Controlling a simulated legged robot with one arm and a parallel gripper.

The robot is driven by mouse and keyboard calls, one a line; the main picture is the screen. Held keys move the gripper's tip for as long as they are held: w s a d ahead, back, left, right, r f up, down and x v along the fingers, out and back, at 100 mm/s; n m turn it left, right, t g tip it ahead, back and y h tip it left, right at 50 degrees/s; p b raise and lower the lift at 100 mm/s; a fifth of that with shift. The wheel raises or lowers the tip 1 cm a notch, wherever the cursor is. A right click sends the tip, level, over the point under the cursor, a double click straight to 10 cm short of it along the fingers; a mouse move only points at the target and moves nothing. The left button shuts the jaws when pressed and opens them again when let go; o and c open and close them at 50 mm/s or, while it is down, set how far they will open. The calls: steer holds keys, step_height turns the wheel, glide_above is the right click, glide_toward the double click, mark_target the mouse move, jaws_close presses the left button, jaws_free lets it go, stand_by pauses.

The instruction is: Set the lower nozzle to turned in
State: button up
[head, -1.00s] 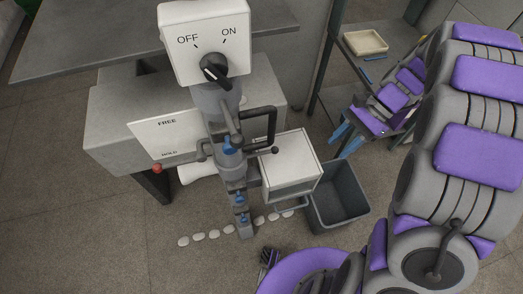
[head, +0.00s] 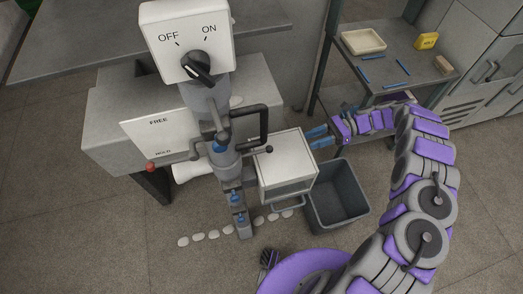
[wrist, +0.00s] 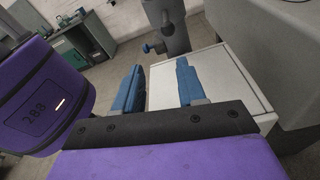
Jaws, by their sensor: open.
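The grey post (head: 231,172) carries small blue fittings one above another. The lowest blue fitting (head: 241,218) is near the post's foot, with another (head: 236,198) just above it and a larger one (head: 219,146) higher up. I cannot tell from their size which way they are turned. My gripper (head: 318,137) is open and empty, to the right of the post beside the white box. In the wrist view its two blue fingers (wrist: 160,85) are apart over the white box, and a blue fitting (wrist: 148,48) shows on the post beyond.
The white box (head: 286,165) stands between my gripper and the post. A dark handle (head: 262,128) juts from the post, below the OFF/ON switch box (head: 187,42). A grey bin (head: 338,195) and a shelf (head: 385,62) are on the right.

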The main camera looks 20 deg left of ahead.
mark_target(265, 150)
steer(key=shift+m+g+y, duration=0.3)
steer(key=shift+y, duration=0.4)
steer(key=shift+w+a+f, duration=0.1)
steer(key=shift+a+f, duration=0.55)
steer(key=shift+a, duration=0.15)
steer(key=shift+w+a+f, duration=0.1)
steer(key=shift+a+f, duration=0.5)
steer(key=shift+a, duration=0.2)
steer(key=shift+s+d+b, duration=0.25)
steer(key=shift+d+b, duration=0.05)
steer(key=shift+d, duration=0.1)
steer(key=shift+s+a+r, duration=0.1)
steer(key=shift+s+a, duration=0.2)
steer(key=shift+a, duration=0.55)
steer(key=shift+s+a+r, duration=0.1)
steer(key=shift+s+a, duration=0.2)
steer(key=shift+a, duration=0.55)
steer(key=shift+s, duration=0.3)
steer(key=shift+s+a, duration=0.3)
steer(key=shift+a, duration=0.05)
steer(key=b+x, duration=0.2)
steer(key=x, duration=1)
steer(key=shift+a+r, duration=0.15)
steer(key=shift+a, duration=0.05)
steer(key=shift+w, duration=0.1)
